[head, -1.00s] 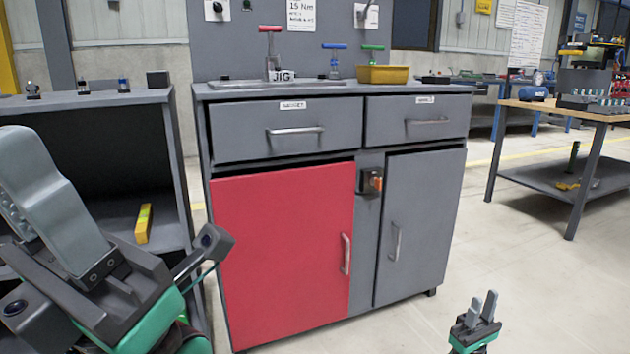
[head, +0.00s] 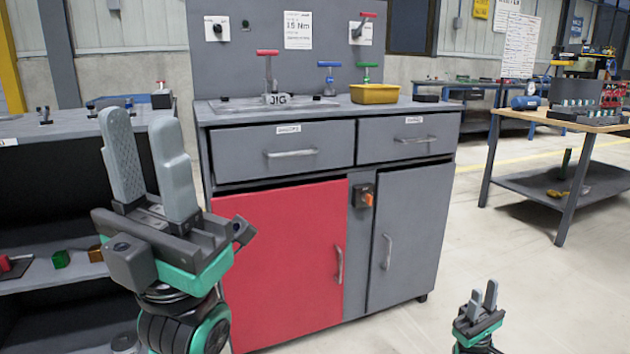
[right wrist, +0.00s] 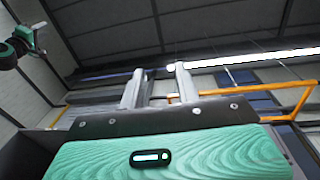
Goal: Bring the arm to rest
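My left gripper (head: 141,118) stands large at the left of the head view, fingers pointing up. A gap shows between its two grey fingers and nothing is in it. It is in front of the shelf unit and the left edge of the cabinet. My right gripper (head: 484,294) is low at the right of the head view, over the floor, fingers up, apart and empty. In the right wrist view its two fingers (right wrist: 158,78) are also apart with nothing between them, pointing towards the ceiling and wall.
A grey cabinet (head: 411,215) with a red door (head: 285,260) stands ahead. A dark shelf unit (head: 60,125) is at left. A wooden-topped table (head: 540,116) is at right. Floor between is clear.

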